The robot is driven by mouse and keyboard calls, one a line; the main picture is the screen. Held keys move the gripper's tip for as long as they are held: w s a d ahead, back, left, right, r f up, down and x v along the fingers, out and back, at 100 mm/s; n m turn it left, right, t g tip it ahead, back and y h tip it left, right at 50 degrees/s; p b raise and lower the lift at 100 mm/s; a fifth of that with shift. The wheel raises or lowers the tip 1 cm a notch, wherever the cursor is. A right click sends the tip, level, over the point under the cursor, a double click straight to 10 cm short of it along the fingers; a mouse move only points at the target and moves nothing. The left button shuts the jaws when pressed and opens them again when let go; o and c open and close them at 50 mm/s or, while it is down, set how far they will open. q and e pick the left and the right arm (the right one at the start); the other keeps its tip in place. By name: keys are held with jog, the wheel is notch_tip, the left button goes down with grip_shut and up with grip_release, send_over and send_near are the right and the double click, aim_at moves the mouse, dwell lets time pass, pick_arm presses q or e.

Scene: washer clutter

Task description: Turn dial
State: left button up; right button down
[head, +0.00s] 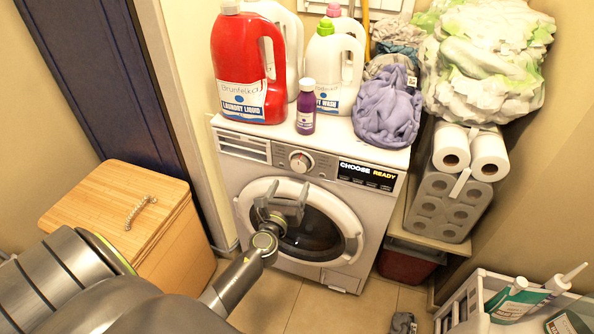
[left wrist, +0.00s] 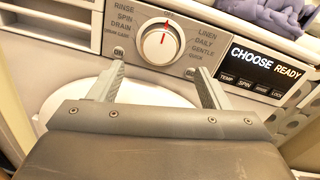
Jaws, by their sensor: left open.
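The dial (head: 300,161) is a round white knob with a red pointer mark, on the washer's (head: 260,178) grey front panel. In the left wrist view the dial (left wrist: 160,44) is upper middle, its red mark pointing up, with printed programs such as RINSE, SPIN, DRAIN, LINEN, DAILY and GENTLE around it. My left gripper (head: 284,202) is in front of the washer door, below the dial. In the left wrist view my left gripper (left wrist: 161,82) is open and empty, its fingers apart on either side below the dial, not visibly touching it. My right gripper is not in view.
The display (head: 367,176) right of the dial reads CHOOSE READY. A red detergent jug (head: 247,60), a purple bottle (head: 306,108) and a purple cloth (head: 388,107) stand on the washer top. A wooden hamper (head: 97,197) is at left, toilet rolls (head: 451,149) at right.

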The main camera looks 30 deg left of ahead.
aim_at(299, 167)
pick_arm(q)
jog(key=x, duration=0.7)
jog(key=shift+c, duration=0.3)
jog(key=c, duration=0.9)
